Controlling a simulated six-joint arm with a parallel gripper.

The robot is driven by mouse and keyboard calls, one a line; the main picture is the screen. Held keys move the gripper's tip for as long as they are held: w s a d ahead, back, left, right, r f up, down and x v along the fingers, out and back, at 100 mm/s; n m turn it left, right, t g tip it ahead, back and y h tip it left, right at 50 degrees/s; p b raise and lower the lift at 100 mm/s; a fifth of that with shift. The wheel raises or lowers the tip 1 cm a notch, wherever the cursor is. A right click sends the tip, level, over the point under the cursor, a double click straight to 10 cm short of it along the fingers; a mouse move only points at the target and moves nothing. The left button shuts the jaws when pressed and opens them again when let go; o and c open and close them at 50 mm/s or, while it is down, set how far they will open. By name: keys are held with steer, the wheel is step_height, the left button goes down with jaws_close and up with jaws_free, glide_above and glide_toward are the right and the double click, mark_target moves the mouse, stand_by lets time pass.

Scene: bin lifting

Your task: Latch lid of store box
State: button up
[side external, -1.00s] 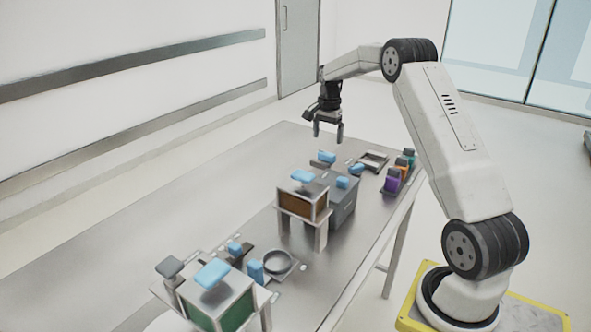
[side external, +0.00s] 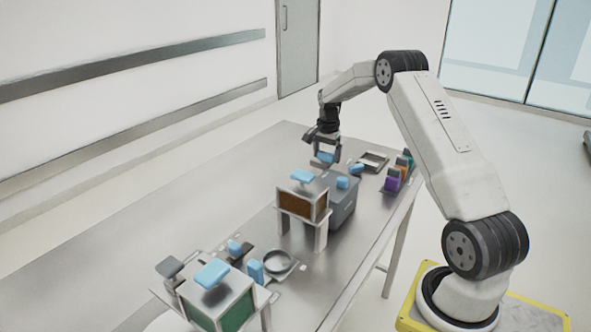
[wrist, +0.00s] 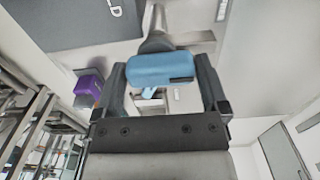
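My gripper (side external: 326,162) points down at the far end of the table, with its fingers apart on either side of a blue handle (side external: 325,157). In the wrist view the blue handle (wrist: 160,70) lies between the fingertips, on a grey metal post; whether the fingers touch it I cannot tell. The grey box (side external: 343,207), probably the store box, stands just nearer along the table, with a small blue knob (side external: 342,183) on top. Its dark grey top (wrist: 75,20) seems to show at the upper left of the wrist view. The latch itself I cannot make out.
A brown-fronted box on legs (side external: 297,206) with a blue handle stands beside the grey box. An open frame (side external: 373,160) and coloured blocks (side external: 392,180) lie to the right. A green-fronted box (side external: 236,312) and a round ring (side external: 279,262) are nearer. The table's left side is clear.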

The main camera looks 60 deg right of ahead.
steer(key=c, duration=0.7)
steer(key=shift+c, duration=0.2)
steer(key=shift+n, duration=0.5)
steer(key=n, duration=0.3)
steer(key=shift+n, duration=0.3)
steer(key=n, duration=0.4)
steer(key=shift+a+n, duration=0.1)
steer(key=shift+n, duration=0.2)
steer(key=n, duration=0.4)
steer(key=shift+s, duration=0.1)
steer(key=n, duration=0.4)
steer(key=shift+n, duration=0.4)
